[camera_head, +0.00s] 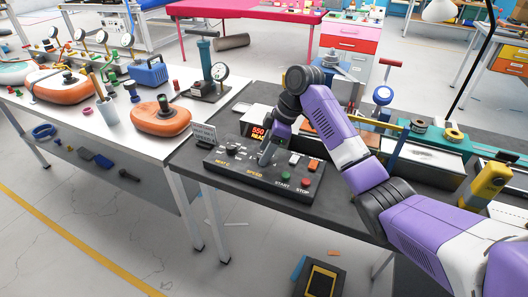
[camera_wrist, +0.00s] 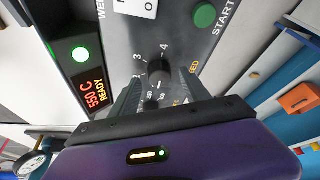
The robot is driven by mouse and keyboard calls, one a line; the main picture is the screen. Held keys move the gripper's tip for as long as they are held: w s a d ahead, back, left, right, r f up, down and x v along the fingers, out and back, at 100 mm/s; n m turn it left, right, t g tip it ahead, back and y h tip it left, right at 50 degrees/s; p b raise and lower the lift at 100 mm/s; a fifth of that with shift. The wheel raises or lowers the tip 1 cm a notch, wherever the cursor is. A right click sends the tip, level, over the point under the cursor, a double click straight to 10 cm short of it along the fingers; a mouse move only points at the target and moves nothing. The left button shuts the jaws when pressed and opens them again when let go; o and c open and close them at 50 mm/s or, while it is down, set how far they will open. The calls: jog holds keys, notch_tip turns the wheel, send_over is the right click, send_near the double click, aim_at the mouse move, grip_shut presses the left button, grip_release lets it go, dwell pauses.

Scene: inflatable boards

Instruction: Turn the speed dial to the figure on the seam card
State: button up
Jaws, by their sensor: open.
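The speed dial is a black knob (camera_wrist: 158,70) on the dark control panel (camera_wrist: 195,52). Figures 2, 3 and 4 show around it in the wrist view. Its exact pointer direction is hard to read. My gripper (camera_wrist: 160,82) is open, with one fingertip on each side of the knob; I cannot tell whether they touch it. In the head view my gripper (camera_head: 265,160) points down over the panel (camera_head: 235,165) just above the SPEED label and hides the dial. A small card (camera_head: 203,133) stands at the panel's back left corner; its figure is too small to read.
A green START button (camera_head: 286,175) and a red STOP button (camera_head: 306,182) sit right of the dial. A lit display reading 550 (camera_head: 258,133) stands behind the panel. Orange inflatables (camera_head: 160,117) lie on the white table at left.

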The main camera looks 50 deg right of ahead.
jog(key=shift+w+a+f, duration=0.15)
jog(key=shift+f, duration=0.35)
jog(key=shift+c, duration=0.2)
grip_shut()
